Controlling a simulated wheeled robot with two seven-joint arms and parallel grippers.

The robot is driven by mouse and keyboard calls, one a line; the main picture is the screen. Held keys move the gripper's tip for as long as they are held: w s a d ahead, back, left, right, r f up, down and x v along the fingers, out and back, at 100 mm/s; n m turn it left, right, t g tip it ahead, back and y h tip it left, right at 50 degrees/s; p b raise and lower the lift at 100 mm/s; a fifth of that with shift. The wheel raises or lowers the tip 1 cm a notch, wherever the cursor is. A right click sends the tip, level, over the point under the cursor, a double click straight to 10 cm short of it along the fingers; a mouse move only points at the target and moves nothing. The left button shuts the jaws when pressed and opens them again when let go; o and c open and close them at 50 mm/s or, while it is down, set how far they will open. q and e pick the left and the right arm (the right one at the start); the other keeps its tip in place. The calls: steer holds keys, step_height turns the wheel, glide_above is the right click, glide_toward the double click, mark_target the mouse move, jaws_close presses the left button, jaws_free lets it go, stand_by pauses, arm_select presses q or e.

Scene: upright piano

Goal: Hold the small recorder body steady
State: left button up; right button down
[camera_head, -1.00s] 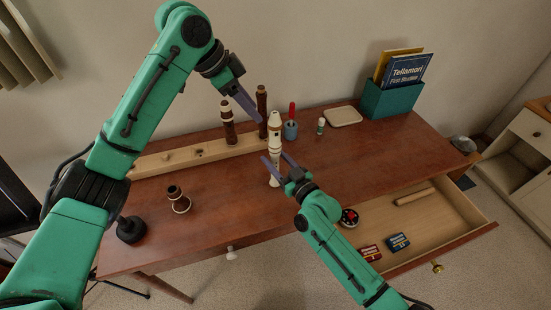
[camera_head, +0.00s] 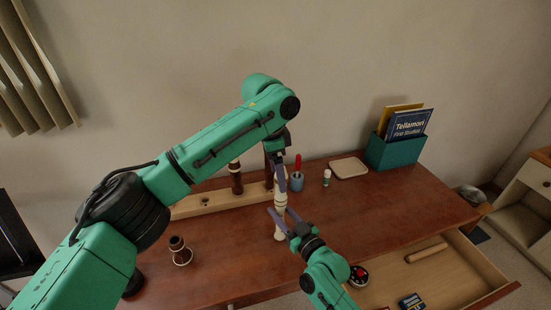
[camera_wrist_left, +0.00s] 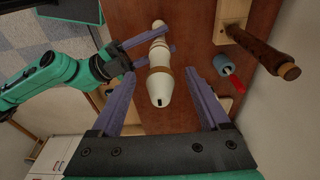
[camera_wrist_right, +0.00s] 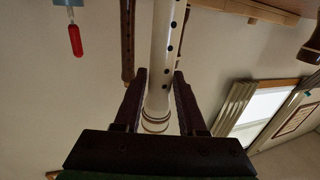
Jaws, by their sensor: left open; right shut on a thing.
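The small cream recorder body (camera_head: 281,201) with tan rings stands upright over the brown desk. In the left wrist view it shows from above (camera_wrist_left: 160,88), and in the right wrist view its finger holes face the camera (camera_wrist_right: 161,45). My right gripper (camera_head: 280,213) is shut on its lower middle, one finger on each side. My left gripper (camera_head: 282,172) is open and pointing down at the recorder's top. Its fingers stand apart on both sides of the pale head in the left wrist view, with visible gaps. My left arm hides part of the rack behind.
A pale wooden rack (camera_head: 210,202) with dark recorder parts (camera_head: 237,182) lies behind. A blue cup (camera_head: 297,183) with a red tool, a small bottle (camera_head: 327,178) and a tray (camera_head: 349,168) stand right. A dark joint (camera_head: 180,252) is at front left. The drawer (camera_head: 455,270) is open.

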mark_target(281, 199)
arm_select(q)
steer(key=f, duration=0.4)
steer(key=d+f, duration=0.1)
steer(key=f, duration=0.1)
steer(key=shift+w, duration=0.15)
jaws_close()
